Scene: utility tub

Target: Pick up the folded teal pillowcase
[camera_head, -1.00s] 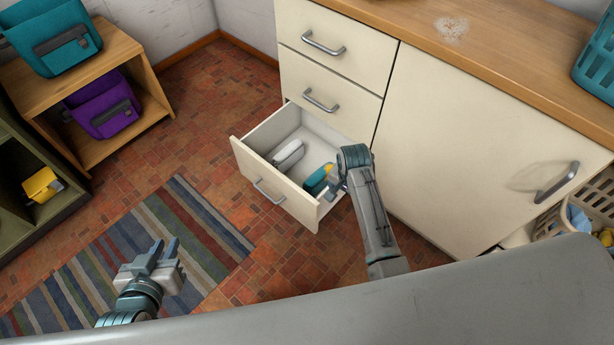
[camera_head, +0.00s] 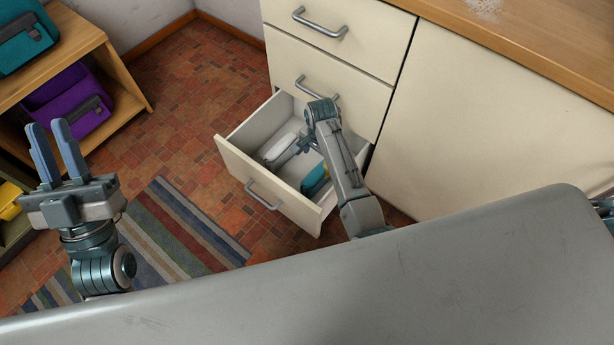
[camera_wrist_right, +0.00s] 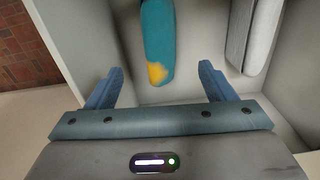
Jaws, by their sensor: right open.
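The folded teal pillowcase (camera_head: 315,180), with a yellow patch, lies in the open bottom drawer (camera_head: 262,185), partly hidden by my right arm in the head view. In the right wrist view the teal pillowcase (camera_wrist_right: 158,35) lies lengthwise ahead of my right gripper (camera_wrist_right: 161,72), its yellow end lined up between the two fingers. The right gripper is open and empty. In the head view the right gripper (camera_head: 288,152) is over the drawer, near a white folded item. My left gripper (camera_head: 47,124) is raised at the left, open and empty, away from the drawer.
The white folded item (camera_head: 280,147) lies beside the pillowcase; it also shows in the right wrist view (camera_wrist_right: 252,38). Drawer walls enclose both. Closed drawers and a cabinet (camera_head: 490,140) stand behind. A wooden shelf (camera_head: 125,75) with bags is at left. A striped rug (camera_head: 190,225) lies on the floor.

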